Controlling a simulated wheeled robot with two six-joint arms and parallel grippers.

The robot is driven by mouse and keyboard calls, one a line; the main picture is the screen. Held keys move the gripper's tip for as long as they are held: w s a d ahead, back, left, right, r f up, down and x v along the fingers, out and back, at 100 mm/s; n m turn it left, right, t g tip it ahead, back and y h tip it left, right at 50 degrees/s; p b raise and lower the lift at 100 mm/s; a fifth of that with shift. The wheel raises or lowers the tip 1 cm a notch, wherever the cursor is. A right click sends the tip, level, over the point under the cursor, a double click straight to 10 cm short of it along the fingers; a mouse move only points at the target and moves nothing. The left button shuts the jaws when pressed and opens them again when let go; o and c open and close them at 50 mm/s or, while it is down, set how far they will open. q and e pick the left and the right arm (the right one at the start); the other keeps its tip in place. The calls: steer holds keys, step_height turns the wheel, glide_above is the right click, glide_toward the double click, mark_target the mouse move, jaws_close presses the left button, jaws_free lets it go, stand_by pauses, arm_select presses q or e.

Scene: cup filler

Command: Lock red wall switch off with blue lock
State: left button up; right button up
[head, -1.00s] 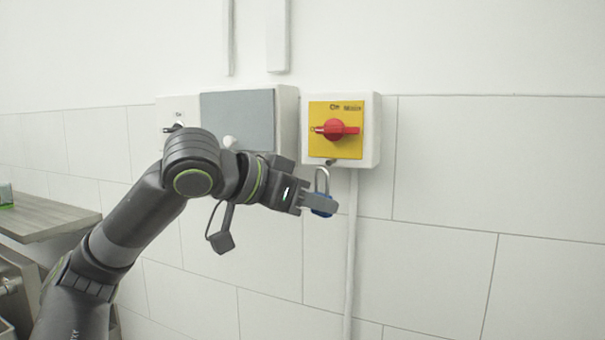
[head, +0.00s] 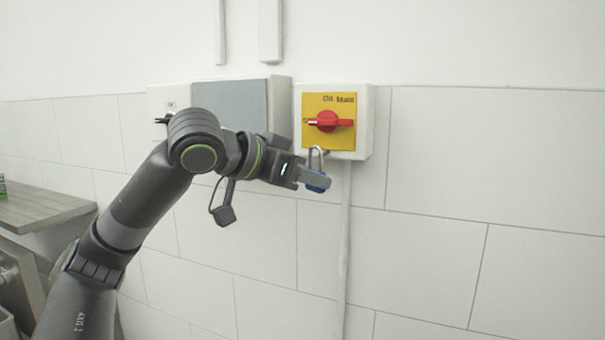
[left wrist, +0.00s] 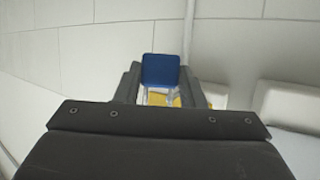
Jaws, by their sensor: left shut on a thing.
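The red wall switch (head: 328,120) is a red rotary handle on a yellow plate (head: 318,142) in a white box on the wall. Its handle lies horizontal. My left gripper (head: 318,181) is shut on the blue lock (head: 314,186), just below the switch box. The lock's metal shackle (head: 316,158) points up and overlaps the box's lower edge in the head view; I cannot tell whether it touches or passes through anything. In the left wrist view the blue lock body (left wrist: 161,72) sits between the fingers, with yellow showing beyond it. My right gripper is not in view.
A grey-fronted box (head: 230,103) and a white wall plate (head: 165,100) are left of the switch. A vertical conduit (head: 344,240) runs down below the switch box. A wooden counter (head: 40,208) is at far left. The tiled wall at right is clear.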

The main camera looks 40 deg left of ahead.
arm_select(q)
steer(key=shift+w+a+f+p, duration=0.15)
steer(key=shift+w+a, duration=0.05)
steer(key=shift+w, duration=0.6)
steer(key=shift+w+a+f+p, duration=0.15)
steer(key=shift+w+a+p, duration=0.05)
steer(key=shift+w, duration=0.55)
steer(key=shift+w+a+f+p, duration=0.15)
steer(key=shift+w+a, duration=0.05)
steer(key=shift+w, duration=0.6)
steer(key=o, duration=1.1)
